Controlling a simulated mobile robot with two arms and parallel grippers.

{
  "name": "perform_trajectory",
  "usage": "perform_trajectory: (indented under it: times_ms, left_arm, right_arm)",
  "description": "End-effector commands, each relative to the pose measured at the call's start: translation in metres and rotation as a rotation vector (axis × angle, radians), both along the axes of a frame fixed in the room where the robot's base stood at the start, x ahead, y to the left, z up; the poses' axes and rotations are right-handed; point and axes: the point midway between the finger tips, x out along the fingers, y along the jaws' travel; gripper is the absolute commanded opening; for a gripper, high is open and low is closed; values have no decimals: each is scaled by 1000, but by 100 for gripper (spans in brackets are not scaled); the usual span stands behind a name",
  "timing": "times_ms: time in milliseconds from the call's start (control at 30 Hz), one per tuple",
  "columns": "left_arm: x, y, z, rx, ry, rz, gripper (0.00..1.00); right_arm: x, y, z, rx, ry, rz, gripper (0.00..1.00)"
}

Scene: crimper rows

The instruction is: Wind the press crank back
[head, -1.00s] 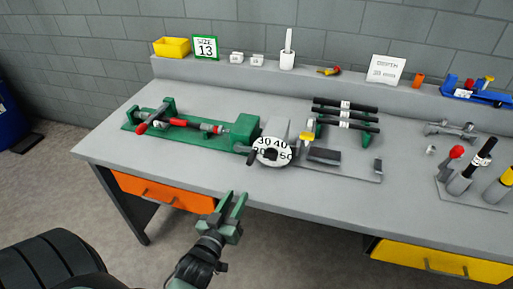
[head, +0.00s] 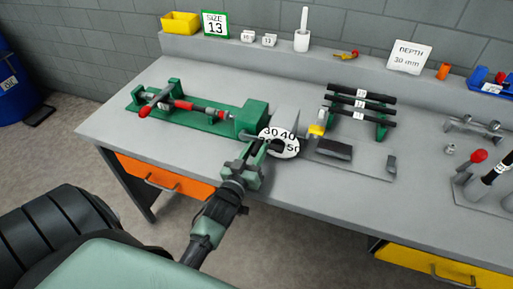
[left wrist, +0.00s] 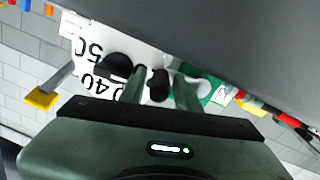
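The green press (head: 254,115) lies along the bench, with a red-and-grey rod in its bed. The white crank dial (head: 291,145), marked with numbers such as 30, 40 and 50, is on its front right end. My left gripper (head: 257,148) is at the dial's left side and partly covers it. In the left wrist view, the black crank knob (left wrist: 158,85) sits between the two open fingers, with gaps on both sides. The dial also shows in that view (left wrist: 92,65), with a black hub. My right gripper is in neither view.
A rack of black rods (head: 360,104) and a dark block (head: 333,149) stand right of the dial. A depth card (head: 409,56) reading 30 mm and a size 13 sign (head: 215,25) stand on the back ledge. The bench front (head: 330,190) is clear.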

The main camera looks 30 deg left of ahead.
Motion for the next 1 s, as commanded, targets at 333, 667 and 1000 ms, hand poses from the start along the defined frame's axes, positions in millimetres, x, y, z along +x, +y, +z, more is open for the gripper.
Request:
perform_trajectory:
  times_ms: [333,667,1000]
  left_arm:
    - [2,0,0,0,0,0,13]
    - [2,0,0,0,0,0,0]
    - [2,0,0,0,0,0,0]
  right_arm:
    - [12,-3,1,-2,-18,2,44]
    - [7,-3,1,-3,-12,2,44]
    - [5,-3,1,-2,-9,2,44]
